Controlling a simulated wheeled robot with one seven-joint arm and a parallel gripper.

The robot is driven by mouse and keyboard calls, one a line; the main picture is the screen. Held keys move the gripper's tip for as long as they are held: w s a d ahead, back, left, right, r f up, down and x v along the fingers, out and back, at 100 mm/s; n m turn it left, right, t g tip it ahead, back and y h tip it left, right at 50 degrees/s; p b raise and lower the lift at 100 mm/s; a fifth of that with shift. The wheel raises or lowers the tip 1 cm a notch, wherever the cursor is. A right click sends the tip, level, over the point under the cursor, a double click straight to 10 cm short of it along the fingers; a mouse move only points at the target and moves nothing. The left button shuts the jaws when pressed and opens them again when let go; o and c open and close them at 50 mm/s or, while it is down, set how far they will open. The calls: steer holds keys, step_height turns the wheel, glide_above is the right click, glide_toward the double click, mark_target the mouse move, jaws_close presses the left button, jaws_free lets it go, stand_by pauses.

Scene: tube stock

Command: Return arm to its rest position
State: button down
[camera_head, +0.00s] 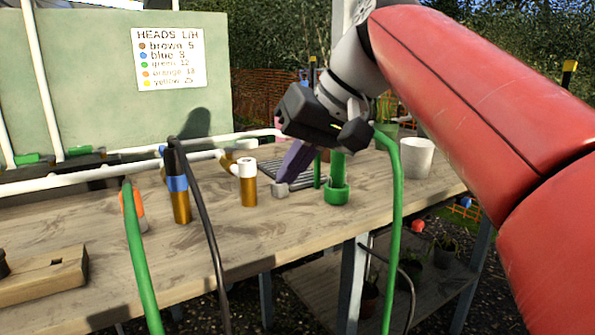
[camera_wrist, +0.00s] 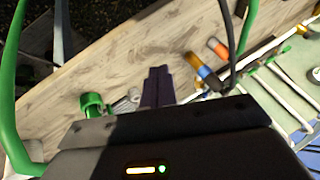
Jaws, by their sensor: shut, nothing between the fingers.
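My gripper (camera_head: 283,181) is at the end of my red arm, above the wooden bench (camera_head: 330,228). Its purple fingers are shut with nothing between them; they also show closed together in the wrist view (camera_wrist: 158,75). In the head view the fingertips appear close to a small grey piece (camera_head: 280,190) on the bench; I cannot tell whether they touch. A green fitting (camera_head: 336,193) stands just right of the fingers, and it also shows in the wrist view (camera_wrist: 93,104).
Green hose (camera_head: 393,250) and a dark hose (camera_head: 208,220) hang across the bench front. Brown-and-blue (camera_head: 179,200) and brown-and-white (camera_head: 247,185) fittings stand left of my gripper. A white pot (camera_head: 416,158) stands at the right, near my arm. A sign (camera_head: 168,60) hangs behind.

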steer(key=s+d+f+m+t+h, duration=0.1)
steer(key=s+d+f, duration=0.3)
steer(key=f, duration=0.5)
steer(key=s+d+f+m+h, duration=0.2)
steer(key=s+d+f, duration=0.3)
steer(key=f, duration=0.5)
steer(key=s+d+f+m+t+h, duration=0.1)
steer(key=s+d+f+h, duration=0.2)
steer(key=d+f, duration=0.4)
step_height(320, 180, down, 2)
steer(key=shift+s+f+t, duration=0.25)
steer(key=shift+s+t, duration=0.05)
steer(key=shift+s, duration=0.55)
